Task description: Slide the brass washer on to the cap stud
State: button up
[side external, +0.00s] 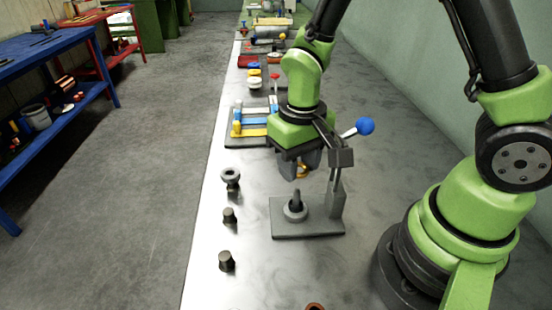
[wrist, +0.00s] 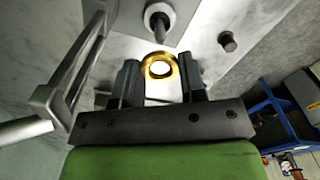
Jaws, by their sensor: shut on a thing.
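My gripper (side external: 300,163) points down and is shut on the brass washer (side external: 303,173), seen small between the fingers in the side view. In the wrist view the washer (wrist: 147,68) is a gold ring between the two fingertips of my gripper (wrist: 160,68), its hole open to view. A dark upright stud (side external: 296,199), which I take as the cap stud, rises from a round collar on a grey base plate (side external: 275,229). The washer is above the stud and apart from it. In the wrist view the stud (wrist: 159,22) lies beyond the washer.
A post (side external: 337,195) with a lever ending in a blue ball (side external: 365,126) stands on the plate close right of my gripper. Short dark pegs (side external: 229,216) (side external: 227,261) and a ring-topped piece (side external: 231,177) stand left. A rack of coloured bars (side external: 250,132) is behind.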

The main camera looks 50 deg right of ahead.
aim_at(297, 189)
jog(key=shift+f, duration=0.1)
dwell(0.3)
jog(key=shift+f, duration=3.5)
jog(key=o, duration=1)
notch_tip(297, 189, up, 10)
jog(key=shift+f, duration=0.1)
